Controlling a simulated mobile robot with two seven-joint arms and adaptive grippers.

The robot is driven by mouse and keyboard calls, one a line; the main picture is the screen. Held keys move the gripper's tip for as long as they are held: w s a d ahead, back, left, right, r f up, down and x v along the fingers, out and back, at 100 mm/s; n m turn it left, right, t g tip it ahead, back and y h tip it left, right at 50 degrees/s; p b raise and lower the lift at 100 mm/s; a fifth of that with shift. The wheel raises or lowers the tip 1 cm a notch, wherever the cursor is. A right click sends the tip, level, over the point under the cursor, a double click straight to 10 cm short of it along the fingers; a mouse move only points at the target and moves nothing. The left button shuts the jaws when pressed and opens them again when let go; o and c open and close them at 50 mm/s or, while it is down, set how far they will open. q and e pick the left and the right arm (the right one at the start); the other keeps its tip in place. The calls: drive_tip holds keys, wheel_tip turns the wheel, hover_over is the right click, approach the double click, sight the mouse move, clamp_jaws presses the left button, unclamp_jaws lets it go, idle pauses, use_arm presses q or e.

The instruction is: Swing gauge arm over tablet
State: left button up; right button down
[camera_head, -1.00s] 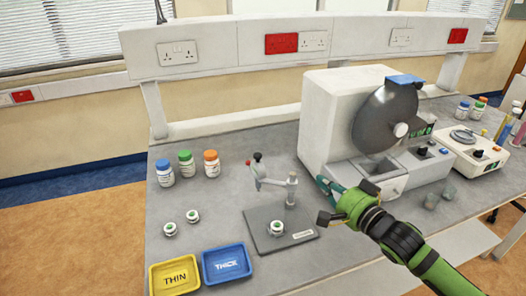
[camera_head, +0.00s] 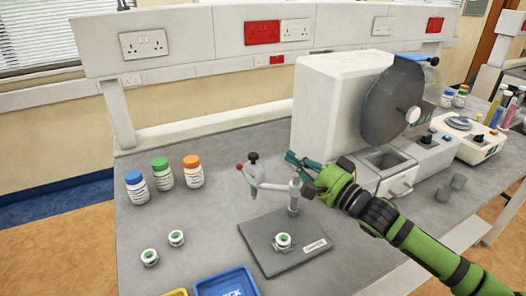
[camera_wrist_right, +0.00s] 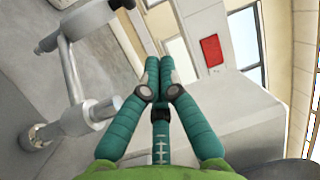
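The gauge stand has a grey base plate (camera_head: 260,244) and an upright post (camera_head: 293,198). The pale gauge arm (camera_head: 272,186) reaches left from the post, off the plate's left-back side, with a black knob and a red knob at its end. A white tablet with a green centre (camera_head: 283,242) sits on the plate, and the arm is not over it. My right gripper (camera_head: 292,157) is just behind and above the post. Its teal fingers (camera_wrist_right: 160,65) look shut and empty in the right wrist view, beside the gauge arm (camera_wrist_right: 70,70). My left gripper is out of view.
Two more tablets (camera_head: 176,238) lie left of the plate, with three capped bottles (camera_head: 164,173) behind. A blue tray (camera_head: 228,284) is at the front. A white machine with a grey disc (camera_head: 391,103) stands right of the gauge, close to my right arm.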

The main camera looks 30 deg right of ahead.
drive_tip(key=shift+x, duration=0.85)
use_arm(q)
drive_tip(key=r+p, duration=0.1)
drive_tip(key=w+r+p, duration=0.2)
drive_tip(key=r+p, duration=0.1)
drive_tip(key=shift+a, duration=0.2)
use_arm(e)
drive_tip(key=w+a, duration=0.4)
drive_tip(key=w, duration=0.1)
drive_tip(key=shift+a, duration=0.25)
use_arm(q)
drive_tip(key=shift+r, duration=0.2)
use_arm(e)
drive_tip(key=shift+s+a+r+y, duration=0.1)
drive_tip(key=shift+r+y, duration=0.05)
drive_tip(key=shift+y, duration=0.15)
